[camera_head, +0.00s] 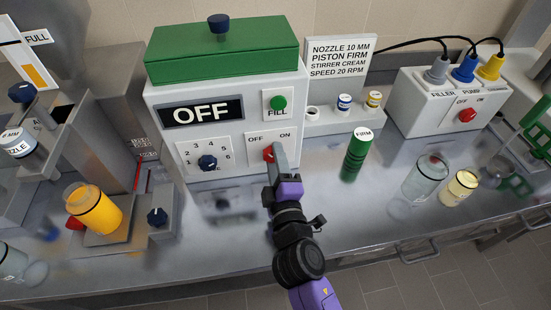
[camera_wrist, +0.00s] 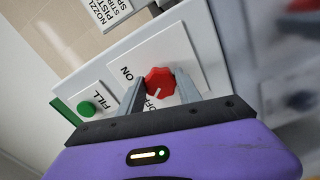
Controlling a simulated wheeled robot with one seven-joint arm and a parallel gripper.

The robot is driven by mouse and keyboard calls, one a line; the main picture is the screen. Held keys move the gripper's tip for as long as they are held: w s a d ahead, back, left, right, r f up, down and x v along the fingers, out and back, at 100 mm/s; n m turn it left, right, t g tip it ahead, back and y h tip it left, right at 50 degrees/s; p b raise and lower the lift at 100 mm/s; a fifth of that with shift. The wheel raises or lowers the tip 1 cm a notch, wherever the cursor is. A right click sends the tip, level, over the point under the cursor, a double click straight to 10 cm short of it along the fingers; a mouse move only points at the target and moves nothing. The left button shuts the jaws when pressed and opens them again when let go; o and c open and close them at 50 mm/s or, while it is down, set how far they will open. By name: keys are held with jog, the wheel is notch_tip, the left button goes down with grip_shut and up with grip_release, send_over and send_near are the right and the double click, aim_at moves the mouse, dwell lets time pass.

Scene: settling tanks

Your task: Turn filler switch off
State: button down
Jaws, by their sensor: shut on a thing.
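The filler switch is a red knob on the front of the white filler machine, between OFF and ON labels. In the head view its red side (camera_head: 267,154) shows beside my gripper (camera_head: 274,154), which covers the rest. In the wrist view the red knob (camera_wrist: 159,80) sits between the two fingers of my gripper (camera_wrist: 160,85), which is shut on it. The knob's white mark points toward the partly hidden OFF label. The black display (camera_head: 201,111) on the machine reads OFF.
A green FILL button (camera_head: 278,102) is above the switch, and a blue dial (camera_head: 207,162) is to its left. A green cylinder (camera_head: 357,149) stands to the right. A grey box (camera_head: 438,106) with plugs carries another red OFF/ON knob (camera_head: 467,115). An orange-filled jar (camera_head: 95,207) stands left.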

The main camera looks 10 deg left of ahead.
jog(key=c, duration=0.8)
grip_release()
jog(key=b+v, duration=0.1)
jog(key=v, duration=0.7)
jog(key=shift+a, duration=0.1)
